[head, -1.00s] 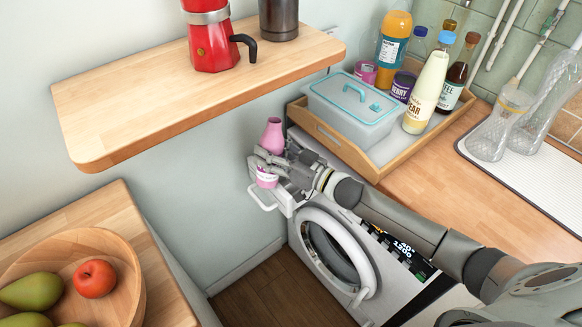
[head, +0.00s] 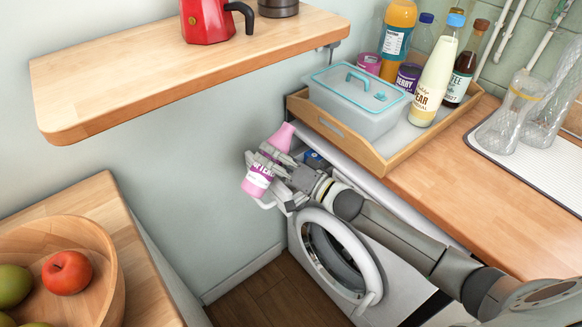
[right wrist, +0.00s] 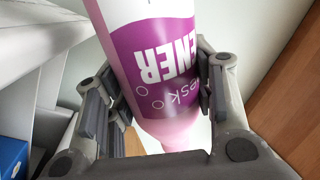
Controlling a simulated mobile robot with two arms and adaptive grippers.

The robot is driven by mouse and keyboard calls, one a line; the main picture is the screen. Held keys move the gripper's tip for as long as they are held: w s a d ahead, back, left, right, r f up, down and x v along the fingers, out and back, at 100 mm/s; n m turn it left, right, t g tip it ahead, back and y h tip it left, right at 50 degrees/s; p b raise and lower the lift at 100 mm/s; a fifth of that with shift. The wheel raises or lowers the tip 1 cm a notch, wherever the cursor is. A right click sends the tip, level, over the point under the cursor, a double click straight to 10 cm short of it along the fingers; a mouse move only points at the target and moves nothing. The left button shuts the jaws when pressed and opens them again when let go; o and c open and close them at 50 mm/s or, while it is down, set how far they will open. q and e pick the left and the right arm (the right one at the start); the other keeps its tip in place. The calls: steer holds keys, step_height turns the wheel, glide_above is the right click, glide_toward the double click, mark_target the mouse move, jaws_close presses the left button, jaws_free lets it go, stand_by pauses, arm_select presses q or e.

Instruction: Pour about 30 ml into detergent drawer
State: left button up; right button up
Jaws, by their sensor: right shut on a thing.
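A pink bottle with a purple and white label (head: 258,181) is in my right gripper (head: 270,160), above the left front of the white washing machine (head: 372,262). The bottle is tilted, its pink end leaning up and right. In the right wrist view, the fingers of my right gripper (right wrist: 160,92) close on both sides of the bottle (right wrist: 155,50), whose lettering appears upside down. The detergent drawer's white front (head: 287,205) shows partly under the gripper; its inside is mostly hidden. I see no liquid stream. My left gripper is out of view.
A blue item (head: 314,160) sits just behind the gripper. A wooden tray (head: 352,148) with a lidded box (head: 355,105) and several bottles stands on the counter. A wooden shelf (head: 150,72) hangs at upper left. A fruit bowl (head: 108,265) is at lower left.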

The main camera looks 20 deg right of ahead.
steer(key=shift+s+a+f+m, duration=0.1)
steer(key=shift+a+f+m, duration=0.05)
steer(key=shift+m, duration=0.35)
steer(key=shift+a+r+m, duration=0.1)
steer(key=shift+r+m, duration=0.2)
steer(key=shift+r, duration=0.1)
steer(key=shift+s+a+r+m, duration=0.15)
steer(key=shift+r+m, duration=0.3)
steer(key=shift+m, duration=0.25)
steer(key=shift+f+m+h, duration=0.25)
steer(key=shift+m+h, duration=0.05)
steer(key=shift+m, duration=0.3)
steer(key=shift+a+m, duration=0.1)
steer(key=shift+m, duration=0.3)
steer(key=shift+r, duration=0.1)
steer(key=shift+s+a+m, duration=0.1)
steer(key=shift+m, duration=0.3)
steer(key=shift+a+m+t+p, duration=0.1)
steer(key=shift+m+t+p, duration=0.2)
steer(key=shift+m+p, duration=0.25)
steer(key=shift+f+m+h, duration=0.3)
steer(key=shift+f+m, duration=0.55)
